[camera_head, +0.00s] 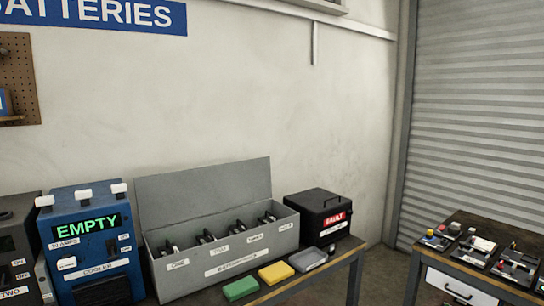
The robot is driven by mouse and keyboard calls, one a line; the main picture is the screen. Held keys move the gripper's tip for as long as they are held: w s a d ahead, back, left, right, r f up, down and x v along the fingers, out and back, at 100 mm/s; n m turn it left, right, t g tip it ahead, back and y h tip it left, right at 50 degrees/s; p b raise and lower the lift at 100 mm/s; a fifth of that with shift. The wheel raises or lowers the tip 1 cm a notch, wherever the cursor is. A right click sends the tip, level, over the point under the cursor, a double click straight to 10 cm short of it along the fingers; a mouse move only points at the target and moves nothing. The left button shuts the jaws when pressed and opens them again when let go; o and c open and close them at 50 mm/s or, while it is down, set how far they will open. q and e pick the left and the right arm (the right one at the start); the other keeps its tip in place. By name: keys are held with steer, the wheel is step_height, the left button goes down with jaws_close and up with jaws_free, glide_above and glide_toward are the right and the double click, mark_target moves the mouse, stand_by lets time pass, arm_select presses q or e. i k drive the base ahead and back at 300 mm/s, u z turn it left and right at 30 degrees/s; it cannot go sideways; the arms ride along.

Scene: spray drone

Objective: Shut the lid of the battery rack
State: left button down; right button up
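The battery rack (224,268) is a long grey metal box on a table in the camera_head view. Its lid (205,193) stands open, raised upright along the back edge near the wall. Several black batteries with pale marks (206,236) show inside in a row. Labels on its front read words such as "ONE" and "FOUR"; the others are small and blurred. Neither my left nor my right gripper shows in this view.
A blue cooler (95,240) reading "EMPTY" stands left of the rack. A black box labelled "FAULT" (318,215) stands right of it. Green (240,288), yellow (276,272) and grey (308,259) pads lie in front. Another table (500,284) with devices is at right.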

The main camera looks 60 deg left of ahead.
mark_target(165, 199)
steer(key=u, duration=0.15)
steer(key=i, duration=1.35)
steer(key=u, duration=0.85)
steer(key=i, duration=0.85)
steer(key=u, duration=0.85)
